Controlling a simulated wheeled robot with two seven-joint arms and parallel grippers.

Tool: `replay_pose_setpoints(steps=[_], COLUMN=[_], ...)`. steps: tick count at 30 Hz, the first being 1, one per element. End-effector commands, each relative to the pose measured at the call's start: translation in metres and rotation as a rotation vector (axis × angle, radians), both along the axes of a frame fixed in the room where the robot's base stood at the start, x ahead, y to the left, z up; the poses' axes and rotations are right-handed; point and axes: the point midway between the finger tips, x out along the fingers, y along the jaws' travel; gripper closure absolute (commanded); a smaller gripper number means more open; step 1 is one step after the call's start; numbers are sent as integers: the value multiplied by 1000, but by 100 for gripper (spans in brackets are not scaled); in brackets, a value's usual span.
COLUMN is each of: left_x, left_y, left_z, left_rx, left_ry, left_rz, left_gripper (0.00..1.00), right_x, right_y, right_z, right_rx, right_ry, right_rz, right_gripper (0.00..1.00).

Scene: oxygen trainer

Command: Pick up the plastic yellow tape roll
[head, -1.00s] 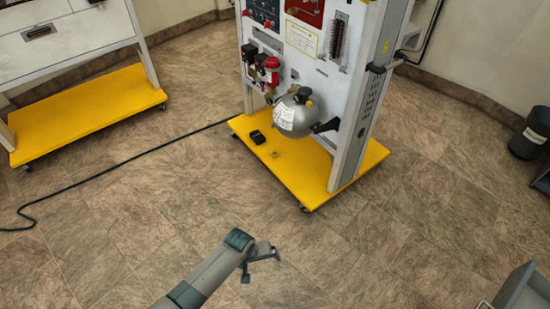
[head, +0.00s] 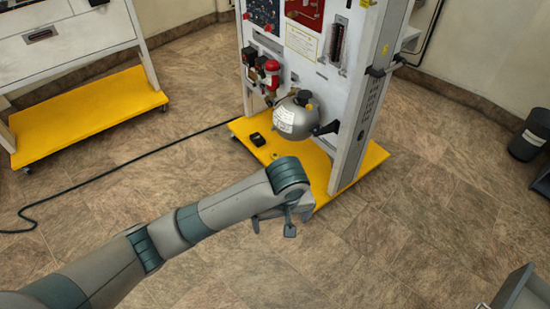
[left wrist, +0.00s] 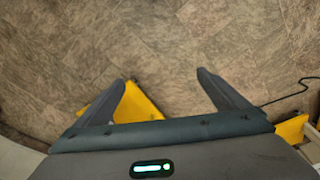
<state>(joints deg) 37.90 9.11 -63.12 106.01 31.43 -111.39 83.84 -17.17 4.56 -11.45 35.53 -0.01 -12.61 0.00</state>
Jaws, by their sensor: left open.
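A small yellow ring, which looks like the tape roll (head: 275,156), lies on the yellow base (head: 362,166) of the trainer stand, beside a small black object. Its lower edge is close to my arm in the head view, and I cannot make it out in the left wrist view. My left gripper (head: 273,226) is open and empty over the floor in front of the base. In the left wrist view the open fingers (left wrist: 162,80) point at bare tiles. My right gripper is not in view.
The black object (head: 257,139) sits at the base's left. A silver tank (head: 292,118) on the white trainer panel (head: 345,95) overhangs the base. A black cable (head: 120,172) crosses the floor at left. A grey drawer (head: 520,290) is at lower right. The floor between is free.

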Motion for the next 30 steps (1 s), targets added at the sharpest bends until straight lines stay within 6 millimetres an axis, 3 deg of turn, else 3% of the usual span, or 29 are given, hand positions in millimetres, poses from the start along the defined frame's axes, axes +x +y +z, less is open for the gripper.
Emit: replay_pose_setpoints(steps=[13, 17, 20, 23, 26, 30], left_x=[0, 1, 4, 9, 18, 26], left_y=[0, -1, -3, -5, -6, 6], left_z=[0, -3, -14, -35, -71, -148], left_rx=[-1, -6, -22, -59, -109, -180], left_ry=[0, 3, 10, 24, 35, 36], left_rz=[0, 0, 0, -1, -2, -9], left_gripper=[7, 38, 40, 40, 40, 40], right_x=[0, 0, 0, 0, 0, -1], right_y=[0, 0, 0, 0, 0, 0], right_z=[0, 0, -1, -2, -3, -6], right_rx=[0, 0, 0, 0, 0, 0], right_ry=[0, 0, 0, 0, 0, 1], right_rz=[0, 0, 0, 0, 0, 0], right_gripper=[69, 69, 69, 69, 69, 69])
